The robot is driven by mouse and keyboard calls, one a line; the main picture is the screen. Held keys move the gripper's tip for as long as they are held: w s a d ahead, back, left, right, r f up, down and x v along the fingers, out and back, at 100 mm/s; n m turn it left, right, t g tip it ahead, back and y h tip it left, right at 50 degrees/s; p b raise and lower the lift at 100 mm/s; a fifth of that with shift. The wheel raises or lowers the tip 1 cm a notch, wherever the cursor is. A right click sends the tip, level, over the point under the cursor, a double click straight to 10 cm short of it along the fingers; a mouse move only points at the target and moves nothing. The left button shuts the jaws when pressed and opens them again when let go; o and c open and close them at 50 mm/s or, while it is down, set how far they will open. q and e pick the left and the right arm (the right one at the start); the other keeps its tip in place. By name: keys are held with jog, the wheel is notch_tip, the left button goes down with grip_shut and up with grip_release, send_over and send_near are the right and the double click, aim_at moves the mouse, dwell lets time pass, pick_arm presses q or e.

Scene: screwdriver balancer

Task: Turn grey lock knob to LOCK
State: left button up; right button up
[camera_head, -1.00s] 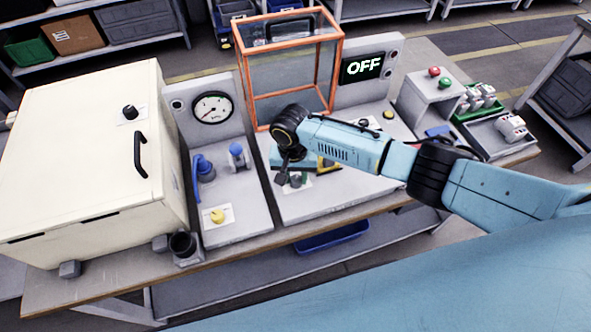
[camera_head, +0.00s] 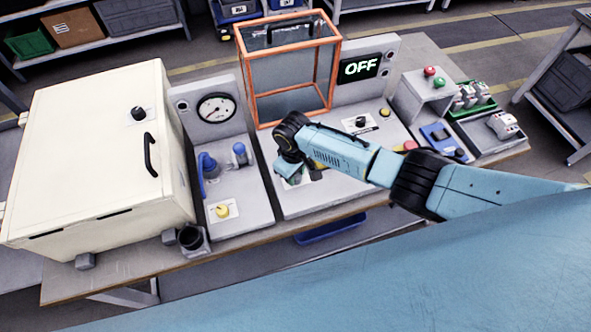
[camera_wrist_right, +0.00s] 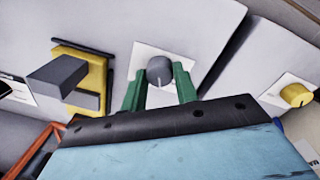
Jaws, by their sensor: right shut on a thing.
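The grey lock knob (camera_wrist_right: 160,70) sits on a white label plate (camera_wrist_right: 150,52) in the right wrist view. A thin light line shows on the knob; no lettering is readable on the plate. My right gripper (camera_wrist_right: 160,84) has its green fingers on both sides of the knob and is shut on it. In the head view, my right gripper (camera_head: 287,172) is low over the front left of the middle panel (camera_head: 318,200), and it hides the knob. My left gripper is not in view.
A yellow block with a grey lever (camera_wrist_right: 60,75) is beside the knob. A yellow knob (camera_head: 222,210) is on the left panel. The orange-framed guard box (camera_head: 288,75) stands behind, beside a display (camera_head: 361,67) reading OFF. A cream cabinet (camera_head: 90,170) stands left.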

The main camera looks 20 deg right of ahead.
jog(key=n, duration=0.4)
jog(key=shift+n+p, duration=0.35)
jog(key=shift+n, duration=0.05)
dwell(0.4)
jog(key=o, duration=1)
jog(key=shift+c, duration=0.2)
jog(key=shift+r, duration=0.15)
notch_tip(320, 180, up, 13)
jog(key=p, duration=0.1)
jog(key=shift+s+a+p, duration=0.15)
jog(key=shift+s+p, duration=0.15)
jog(key=shift+p, duration=0.05)
